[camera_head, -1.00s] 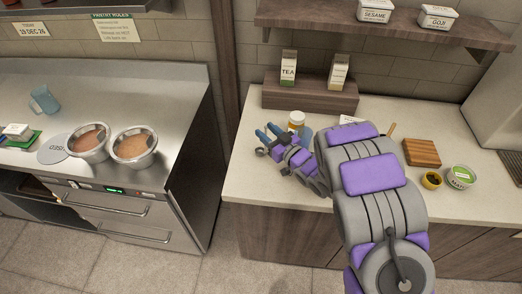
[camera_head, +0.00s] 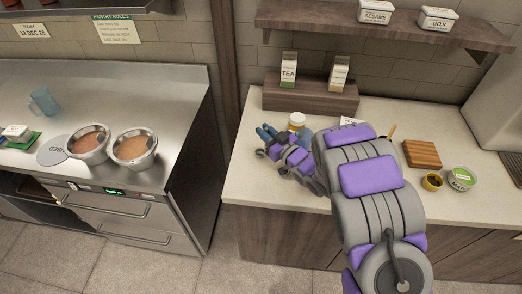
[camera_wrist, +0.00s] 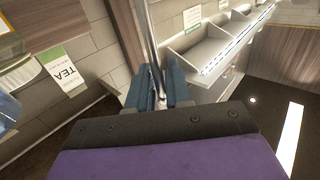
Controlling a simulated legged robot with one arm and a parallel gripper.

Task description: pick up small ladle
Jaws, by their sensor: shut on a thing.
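My gripper (camera_head: 266,131) is over the left part of the pale counter, at the end of my purple and grey arm. In the wrist view my gripper (camera_wrist: 160,82) has its two blue fingers close together around a thin grey metal shaft, which I take for the handle of the small ladle (camera_wrist: 151,42). The shaft runs up from between the fingers to the top edge of the picture. The ladle's bowl is not in view. In the head view I cannot make out the ladle at my gripper.
The tea carton (camera_head: 288,70) stands on a wooden riser (camera_head: 310,97). Two sauce wells (camera_head: 134,148) (camera_head: 88,143) sit on the steel counter.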

